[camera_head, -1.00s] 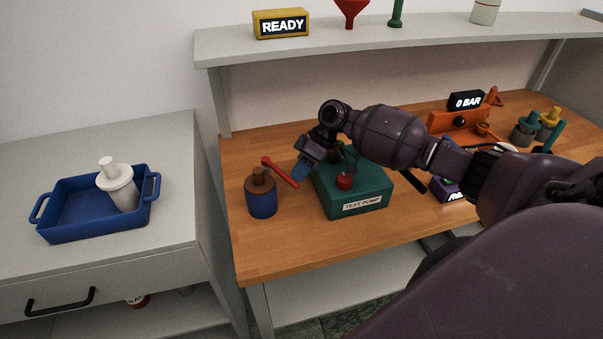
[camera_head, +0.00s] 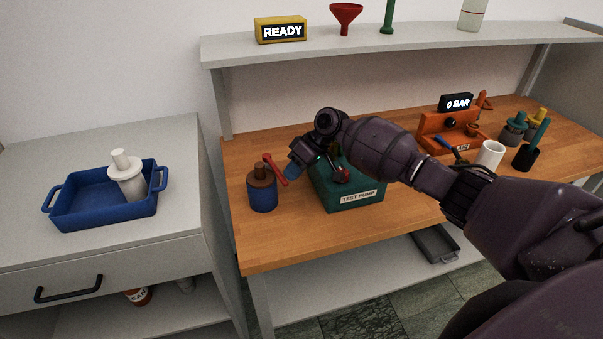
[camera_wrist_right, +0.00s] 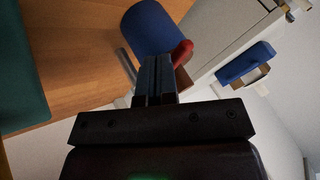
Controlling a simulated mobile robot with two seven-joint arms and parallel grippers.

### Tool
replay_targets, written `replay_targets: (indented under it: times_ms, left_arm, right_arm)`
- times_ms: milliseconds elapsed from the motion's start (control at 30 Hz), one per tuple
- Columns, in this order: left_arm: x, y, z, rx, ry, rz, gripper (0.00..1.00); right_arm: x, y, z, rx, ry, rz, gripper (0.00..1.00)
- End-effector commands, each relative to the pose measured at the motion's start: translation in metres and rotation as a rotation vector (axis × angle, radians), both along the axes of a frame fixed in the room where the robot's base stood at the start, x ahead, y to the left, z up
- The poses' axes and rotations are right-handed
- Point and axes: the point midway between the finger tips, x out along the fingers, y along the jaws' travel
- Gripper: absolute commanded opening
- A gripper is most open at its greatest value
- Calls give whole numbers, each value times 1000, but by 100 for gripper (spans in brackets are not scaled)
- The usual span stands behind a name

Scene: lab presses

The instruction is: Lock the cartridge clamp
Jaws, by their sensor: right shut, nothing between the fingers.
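The clamp shows as a red lever (camera_head: 275,170) at a blue cylinder with a brown top (camera_head: 262,192), left of the teal test pump (camera_head: 357,197). The lever slants down to the right from above the cylinder. My right gripper (camera_head: 292,171) is shut and empty, close by the lever's lower end. In the right wrist view the closed fingertips (camera_wrist_right: 156,62) are beside the red lever (camera_wrist_right: 182,52), with the blue cylinder (camera_wrist_right: 157,27) beyond; I cannot tell whether they touch it. My left gripper is out of view.
A blue tray (camera_head: 100,212) holding a white cartridge (camera_head: 127,177) stands on the grey cabinet at left. An orange stand (camera_head: 447,135), a white cup (camera_head: 490,154) and several tools are on the bench at right.

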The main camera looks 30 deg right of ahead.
Motion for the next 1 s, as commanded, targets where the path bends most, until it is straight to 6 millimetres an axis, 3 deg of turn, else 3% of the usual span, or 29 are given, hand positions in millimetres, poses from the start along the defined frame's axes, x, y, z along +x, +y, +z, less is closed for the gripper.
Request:
replay_targets:
  times_ms: [533,1000]
  left_arm:
    - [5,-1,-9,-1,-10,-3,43]
    - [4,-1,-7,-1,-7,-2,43]
  right_arm:
    - [14,-7,-1,1,0,0,0]
    - [14,-7,3,0,-1,0,0]
